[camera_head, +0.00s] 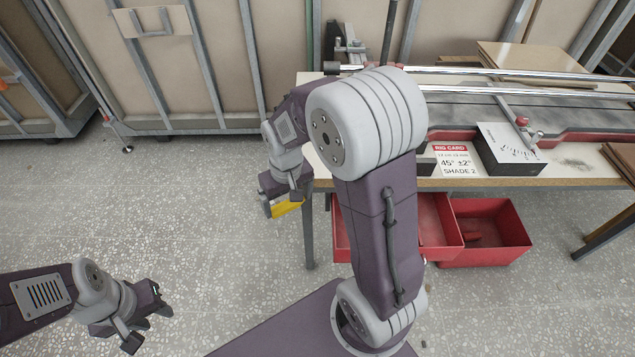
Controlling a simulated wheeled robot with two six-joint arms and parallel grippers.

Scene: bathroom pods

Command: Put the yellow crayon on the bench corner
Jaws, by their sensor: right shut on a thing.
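My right gripper (283,203) is shut on the yellow crayon (287,209), which shows as a short yellow piece at its fingers. It holds the crayon over the floor, just left of the bench's (560,183) near left corner and apart from it. My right arm crosses the middle of the view and hides part of the bench's left end. My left gripper (150,326) is at the lower left, low over the floor, with its fingers apart and nothing between them.
Red bins (487,232) stand under the bench. Framed panels (160,70) stand at the back left. The speckled floor (190,200) at left is clear.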

